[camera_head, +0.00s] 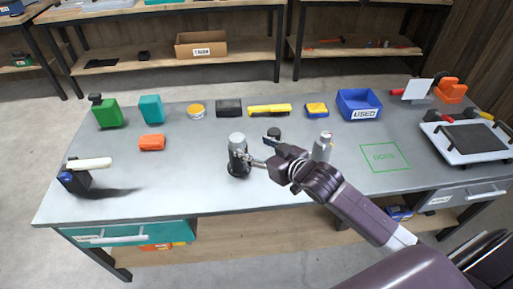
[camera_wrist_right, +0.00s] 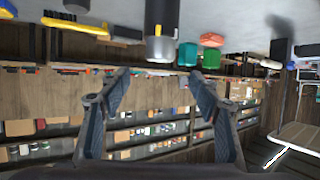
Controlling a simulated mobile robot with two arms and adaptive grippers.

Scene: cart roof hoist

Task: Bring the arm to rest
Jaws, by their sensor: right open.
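My right arm reaches in from the lower right in the head view and hangs over the middle of the workbench (camera_head: 205,190). My right gripper (camera_head: 257,149) is open, its fingertips pointing left, close to a grey cylinder on a dark base (camera_head: 238,162). I cannot tell whether a finger touches it. In the right wrist view the gripper (camera_wrist_right: 160,88) shows its two fingers spread with nothing between them. The grey cylinder (camera_wrist_right: 160,47) appears above the fingers in that upside-down view. My left gripper is in neither view.
A second grey cylinder (camera_head: 322,149) stands by my right wrist. Along the back are a green container (camera_head: 107,114), a yellow tool (camera_head: 269,110) and a blue bin (camera_head: 359,104). A white tray (camera_head: 465,155) sits at right. The left front of the bench is mostly clear.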

